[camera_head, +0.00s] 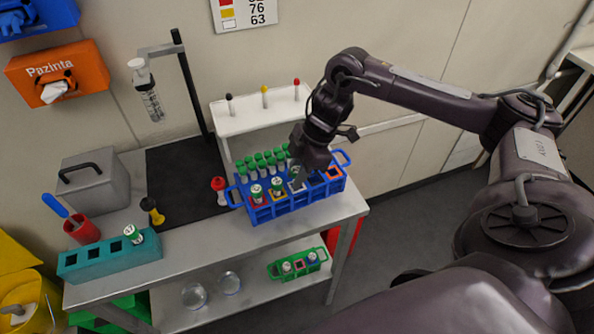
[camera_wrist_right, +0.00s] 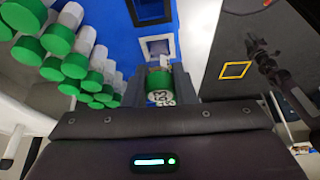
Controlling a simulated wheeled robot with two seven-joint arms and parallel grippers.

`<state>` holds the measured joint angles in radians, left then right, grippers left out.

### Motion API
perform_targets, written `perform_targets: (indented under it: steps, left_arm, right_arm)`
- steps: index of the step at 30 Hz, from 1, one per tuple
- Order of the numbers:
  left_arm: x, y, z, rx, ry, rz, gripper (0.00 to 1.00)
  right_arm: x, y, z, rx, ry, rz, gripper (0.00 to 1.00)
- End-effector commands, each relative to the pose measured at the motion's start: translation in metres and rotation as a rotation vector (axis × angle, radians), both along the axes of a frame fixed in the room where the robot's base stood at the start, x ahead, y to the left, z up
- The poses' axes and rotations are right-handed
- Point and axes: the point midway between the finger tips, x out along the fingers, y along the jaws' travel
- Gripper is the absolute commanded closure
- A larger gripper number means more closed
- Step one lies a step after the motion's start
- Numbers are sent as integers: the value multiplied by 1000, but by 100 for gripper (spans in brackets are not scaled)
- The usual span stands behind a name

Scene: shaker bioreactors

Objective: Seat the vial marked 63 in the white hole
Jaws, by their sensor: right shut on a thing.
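My right gripper (camera_head: 300,174) is above the blue rack (camera_head: 262,214) on the steel table, shut on a green-capped vial (camera_wrist_right: 160,88). The number on its cap is too blurred to read surely. The white-framed hole (camera_wrist_right: 157,47) shows just beyond the vial in the wrist view; in the head view a white frame (camera_head: 297,187) lies under the fingers. The vial's lower end is partly hidden, so I cannot tell whether it has entered the hole. Two more capped vials stand in the red-framed (camera_head: 257,193) and yellow-framed (camera_head: 278,188) holes. My left gripper is out of view.
Several green-capped tubes (camera_head: 262,162) stand at the rack's back. An orange-framed hole (camera_head: 334,173) is at its right. A teal block (camera_head: 85,262) with a vial is at front left. A white stand (camera_head: 255,118) is behind. A green rack (camera_head: 298,264) sits on the lower shelf.

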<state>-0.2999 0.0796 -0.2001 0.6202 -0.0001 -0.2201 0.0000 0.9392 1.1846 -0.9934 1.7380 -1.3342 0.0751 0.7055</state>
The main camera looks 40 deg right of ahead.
Motion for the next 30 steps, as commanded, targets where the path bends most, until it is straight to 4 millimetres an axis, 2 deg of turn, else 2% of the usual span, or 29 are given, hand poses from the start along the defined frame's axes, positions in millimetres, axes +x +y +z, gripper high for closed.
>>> perform_targets:
  steps: [30]
  left_arm:
    - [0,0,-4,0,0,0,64]
  right_arm:
    - [0,0,-9,0,0,0,100]
